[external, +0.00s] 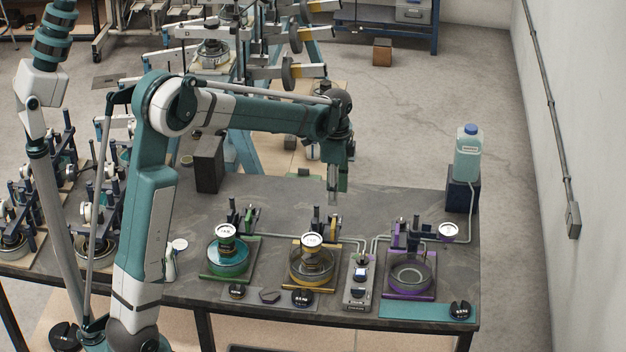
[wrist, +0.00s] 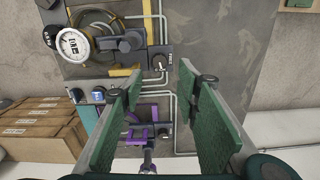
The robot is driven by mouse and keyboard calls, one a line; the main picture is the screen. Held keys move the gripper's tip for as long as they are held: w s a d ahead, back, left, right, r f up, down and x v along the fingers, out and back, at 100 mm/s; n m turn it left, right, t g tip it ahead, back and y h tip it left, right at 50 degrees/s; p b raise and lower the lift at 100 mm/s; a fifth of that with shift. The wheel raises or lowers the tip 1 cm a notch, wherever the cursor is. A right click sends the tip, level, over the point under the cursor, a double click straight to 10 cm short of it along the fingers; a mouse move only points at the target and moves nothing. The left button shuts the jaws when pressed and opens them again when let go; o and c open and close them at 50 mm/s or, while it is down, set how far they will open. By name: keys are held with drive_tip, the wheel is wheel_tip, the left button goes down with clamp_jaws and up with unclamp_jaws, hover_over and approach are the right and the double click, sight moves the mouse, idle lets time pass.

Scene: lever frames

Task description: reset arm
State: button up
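My arm reaches to the right over the dark table, and my gripper (external: 333,190) points down above its back part, behind the yellow-framed station (external: 312,267). In the wrist view, my gripper (wrist: 168,95) has its two green-padded fingers spread wide with nothing between them. The yellow station's round gauge (wrist: 72,45) shows at upper left there. The purple station (external: 410,276) also shows between and below the fingers in the wrist view (wrist: 135,134). A green-framed station (external: 229,261) stands left of the yellow one.
A jug of pale liquid (external: 468,153) stands on a dark block at the table's right end. Pipes (external: 375,243) run between stations. A dark upright box (external: 209,163) stands at the back left. Small dark round pieces (external: 302,298) lie along the front. The back middle is largely bare.

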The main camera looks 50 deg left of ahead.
drive_tip(key=s+d+r+n+t+b, duration=0.1)
drive_tip(key=s+d+r+n, duration=0.1)
drive_tip(key=s+d+r, duration=0.3)
drive_tip(key=s+d+r+n+t, duration=0.1)
drive_tip(key=s+d, duration=0.1)
drive_tip(key=s, duration=0.5)
drive_tip(key=s+d+r+n+t+b, duration=0.1)
drive_tip(key=s+d+r+n, duration=0.1)
drive_tip(key=s+d+r, duration=0.3)
drive_tip(key=s+d+f+n+t, duration=0.2)
drive_tip(key=s+f, duration=0.1)
drive_tip(key=s, duration=0.6)
drive_tip(key=s+d+f+n+t+b, duration=0.1)
drive_tip(key=s+d+f+n+t, duration=0.1)
drive_tip(key=s, duration=0.7)
drive_tip(key=shift+s+d+f+n, duration=0.25)
drive_tip(key=shift+d+f+n, duration=0.15)
drive_tip(key=shift+d, duration=0.35)
drive_tip(key=shift+o, duration=0.5)
idle(0.3)
